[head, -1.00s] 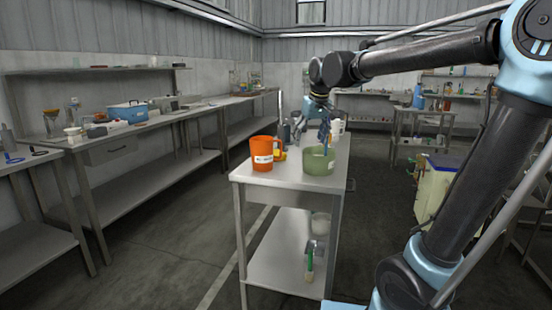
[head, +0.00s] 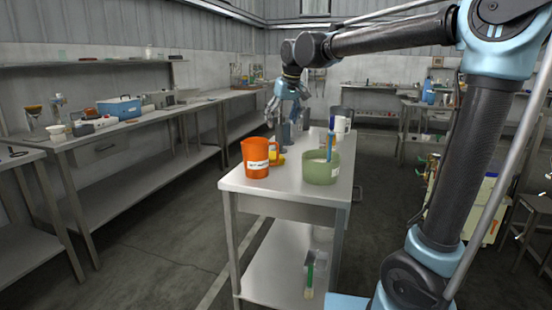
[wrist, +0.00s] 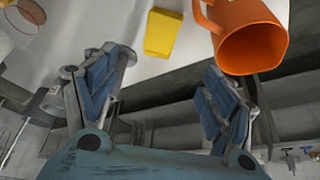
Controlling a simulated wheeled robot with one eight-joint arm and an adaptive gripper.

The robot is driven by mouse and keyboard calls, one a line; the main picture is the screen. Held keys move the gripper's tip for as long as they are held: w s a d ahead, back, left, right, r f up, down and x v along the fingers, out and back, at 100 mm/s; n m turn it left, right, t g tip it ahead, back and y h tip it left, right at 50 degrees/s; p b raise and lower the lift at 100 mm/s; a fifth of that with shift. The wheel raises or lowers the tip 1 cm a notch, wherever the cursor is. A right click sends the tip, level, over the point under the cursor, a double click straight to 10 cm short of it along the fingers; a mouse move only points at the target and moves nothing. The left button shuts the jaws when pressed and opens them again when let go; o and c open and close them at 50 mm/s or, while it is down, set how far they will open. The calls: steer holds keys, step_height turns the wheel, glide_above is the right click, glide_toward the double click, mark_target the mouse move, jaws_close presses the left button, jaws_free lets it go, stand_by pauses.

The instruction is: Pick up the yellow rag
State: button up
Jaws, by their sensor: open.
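A yellow folded-looking piece, which looks like the yellow rag (wrist: 163,34), lies on the pale tabletop near its edge in the wrist view. The jug (wrist: 250,38) is just right of the rag in the wrist view. My gripper (head: 284,112) is open and empty, above the table's left side and beyond the jug. In the wrist view my gripper (wrist: 168,65) has its fingers spread, with the rag apart from them.
The metal table (head: 270,187) also holds a green pot (head: 321,170) with a blue-handled tool, a white mug (head: 342,125) and grey bottles behind. A long bench (head: 110,138) runs along the left wall. Floor between them is clear.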

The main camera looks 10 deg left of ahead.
glide_above(272, 155)
steer(key=s+d, duration=0.2)
steer(key=d, duration=0.1)
steer(key=f, duration=1.1)
steer(key=shift+w+a, duration=0.15)
steer(key=shift+a, duration=0.1)
steer(key=shift+a+x, duration=0.2)
steer(key=shift+x, duration=1.15)
steer(key=shift+a+x, duration=0.2)
steer(key=shift+x, duration=1.15)
steer(key=c, duration=1.1)
steer(key=shift+c, duration=0.2)
steer(key=shift+r, duration=0.15)
step_height(272, 155, up, 10)
